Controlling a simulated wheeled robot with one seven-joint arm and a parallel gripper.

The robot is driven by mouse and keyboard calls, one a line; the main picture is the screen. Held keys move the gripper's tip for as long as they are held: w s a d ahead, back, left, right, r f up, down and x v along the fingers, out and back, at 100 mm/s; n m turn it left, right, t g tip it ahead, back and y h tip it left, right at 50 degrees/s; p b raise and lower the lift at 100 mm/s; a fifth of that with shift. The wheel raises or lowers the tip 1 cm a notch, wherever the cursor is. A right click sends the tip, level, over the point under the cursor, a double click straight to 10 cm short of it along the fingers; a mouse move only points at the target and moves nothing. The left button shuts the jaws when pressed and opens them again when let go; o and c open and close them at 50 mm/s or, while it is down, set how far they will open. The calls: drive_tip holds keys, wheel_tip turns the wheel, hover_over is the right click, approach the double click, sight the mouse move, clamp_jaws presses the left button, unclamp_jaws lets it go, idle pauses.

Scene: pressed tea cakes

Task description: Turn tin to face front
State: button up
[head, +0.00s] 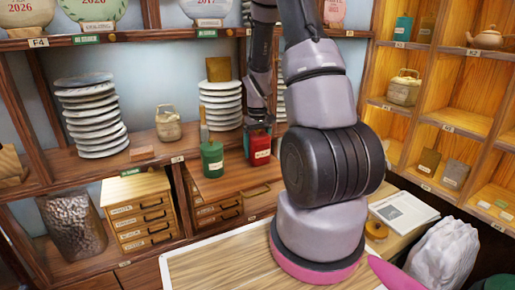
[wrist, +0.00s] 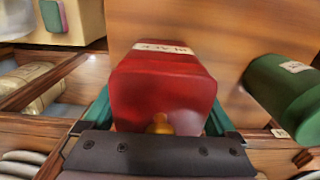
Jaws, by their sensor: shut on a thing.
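A red tin (head: 260,148) stands on the wooden shelf board left of my arm in the head view. My arm hides the area to the right of the tin.
A green tin (head: 212,160) stands just left of the red tin; it also shows in the wrist view (wrist: 283,92). Stacked plates (head: 221,104) stand behind. A drawer box (head: 140,215) is at lower left. Lit cubbies (head: 470,118) line the right side.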

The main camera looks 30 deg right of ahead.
drive_tip(key=o, duration=1.1)
drive_tip(key=shift+c, duration=0.2)
drive_tip(key=shift+r, duration=0.1)
wheel_tip(320, 180, up, 11)
drive_tip(key=shift+f, duration=0.1)
drive_tip(key=s+a+r+m+t, duration=0.15)
drive_tip(key=s+a+r, duration=0.25)
drive_tip(key=r, duration=0.4)
drive_tip(key=s+a+r+m+t, duration=0.1)
drive_tip(key=s+a+r+t, duration=0.2)
drive_tip(key=r, duration=0.4)
drive_tip(key=s+a+r+m+t+y, duration=0.1)
drive_tip(key=s+a+r, duration=0.2)
drive_tip(key=s, duration=0.3)
drive_tip(key=s+a+r+m+t+y, duration=0.1)
drive_tip(key=s+a+r, duration=0.2)
drive_tip(key=s, duration=0.3)
drive_tip(key=shift+s+a+r+t, duration=0.2)
drive_tip(key=shift+s+r+t, duration=0.2)
drive_tip(key=shift+r, duration=0.45)
